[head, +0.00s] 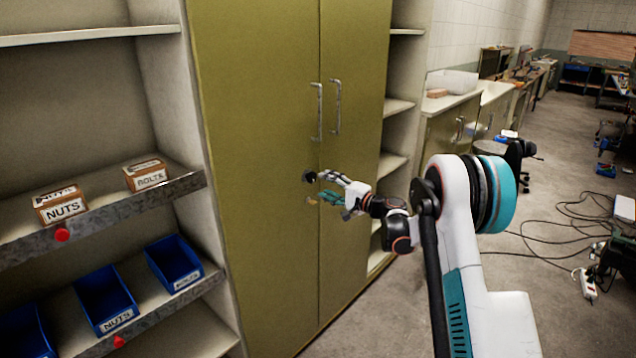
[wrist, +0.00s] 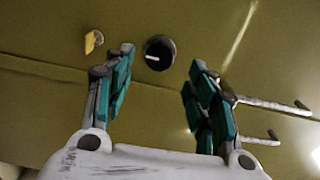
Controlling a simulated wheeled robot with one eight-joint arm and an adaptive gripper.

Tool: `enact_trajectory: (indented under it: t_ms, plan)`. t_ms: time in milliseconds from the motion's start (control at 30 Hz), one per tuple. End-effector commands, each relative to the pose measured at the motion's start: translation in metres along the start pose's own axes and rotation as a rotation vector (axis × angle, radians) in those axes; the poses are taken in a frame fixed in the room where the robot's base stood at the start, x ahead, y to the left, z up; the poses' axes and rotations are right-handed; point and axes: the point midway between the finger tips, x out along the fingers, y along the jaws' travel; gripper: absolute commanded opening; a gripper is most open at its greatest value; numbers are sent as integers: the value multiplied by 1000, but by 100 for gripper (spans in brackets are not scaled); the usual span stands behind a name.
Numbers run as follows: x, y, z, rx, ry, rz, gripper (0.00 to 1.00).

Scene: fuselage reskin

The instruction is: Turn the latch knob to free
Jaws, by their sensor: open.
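The latch knob (head: 308,176) is a small black round knob on the left door of the olive cabinet, close to the seam and below the handles. In the wrist view the knob (wrist: 160,47) shows a short white mark pointing left. My gripper (head: 322,187) is open in front of the doors. In the wrist view my gripper (wrist: 163,66) has teal-padded fingers spread on either side of the knob. I see no contact with it; the exact gap is hard to judge. A small yellow-orange tab (wrist: 92,41) sits on the door left of the knob.
Two metal handles (head: 317,112) stand out from the closed cabinet doors (head: 260,110). Shelves with boxes (head: 62,204) and blue bins (head: 106,296) stand at the left. Cables (head: 545,240) lie on the floor at the right.

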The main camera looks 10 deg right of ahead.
Motion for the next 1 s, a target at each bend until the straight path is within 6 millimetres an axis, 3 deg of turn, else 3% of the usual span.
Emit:
enact_trajectory:
  t_ms: [100, 333, 767, 867, 1000]
  plan:
    - [-24, 0, 0, 0, 1, 0, 52]
    - [-49, 0, 0, 0, 0, 0, 52]
    - [-54, -1, 1, -2, -1, 2, 52]
    - [-53, -8, 8, -15, -7, 20, 52]
    - [-54, -30, 31, -66, -27, 89, 52]
